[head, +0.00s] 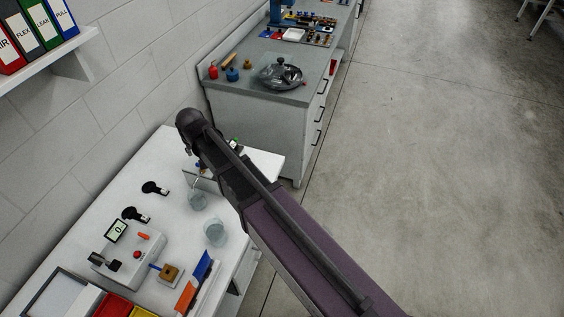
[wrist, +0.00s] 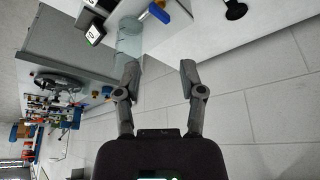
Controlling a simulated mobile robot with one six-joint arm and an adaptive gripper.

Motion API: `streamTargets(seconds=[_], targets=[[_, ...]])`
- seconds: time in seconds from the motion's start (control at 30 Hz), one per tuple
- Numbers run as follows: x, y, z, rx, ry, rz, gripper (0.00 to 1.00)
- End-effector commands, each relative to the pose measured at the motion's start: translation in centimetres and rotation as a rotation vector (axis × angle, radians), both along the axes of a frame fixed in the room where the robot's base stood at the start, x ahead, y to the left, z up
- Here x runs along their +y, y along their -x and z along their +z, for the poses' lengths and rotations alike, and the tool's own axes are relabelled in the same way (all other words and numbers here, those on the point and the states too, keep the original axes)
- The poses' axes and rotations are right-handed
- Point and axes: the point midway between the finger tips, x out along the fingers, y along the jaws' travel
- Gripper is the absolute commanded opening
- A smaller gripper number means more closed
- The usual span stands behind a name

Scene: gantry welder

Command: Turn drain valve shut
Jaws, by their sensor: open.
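My gripper (wrist: 160,78) is open and empty in the wrist view, its two fingers wide apart with the pale wall behind them. A small blue handle (wrist: 158,12) shows at the top edge of the wrist view, beyond the fingertips and apart from them. It may be the drain valve's handle; its body is cut off by the frame, and I cannot tell how it is turned. A clear vessel (wrist: 130,40) stands beside it, near the left finger. In the head view my arm crosses the white table and hides part of its far end, and my fingers cannot be made out.
The white table (head: 125,180) holds clear beakers (head: 215,232), a grey device with a display (head: 130,255), black-handled items (head: 135,214) and colored bins (head: 115,305). A grey cabinet (head: 250,120) with a round metal part (head: 282,75) stands behind. Open floor (head: 450,150) lies right.

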Motion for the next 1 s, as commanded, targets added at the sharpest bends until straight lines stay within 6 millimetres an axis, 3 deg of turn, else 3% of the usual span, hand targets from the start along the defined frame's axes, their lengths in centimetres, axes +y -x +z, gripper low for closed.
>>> streamTargets(seconds=[1.0], targets=[[-13.4,-0.5,-4.1,0.164,0.039,-0.25,0.51]])
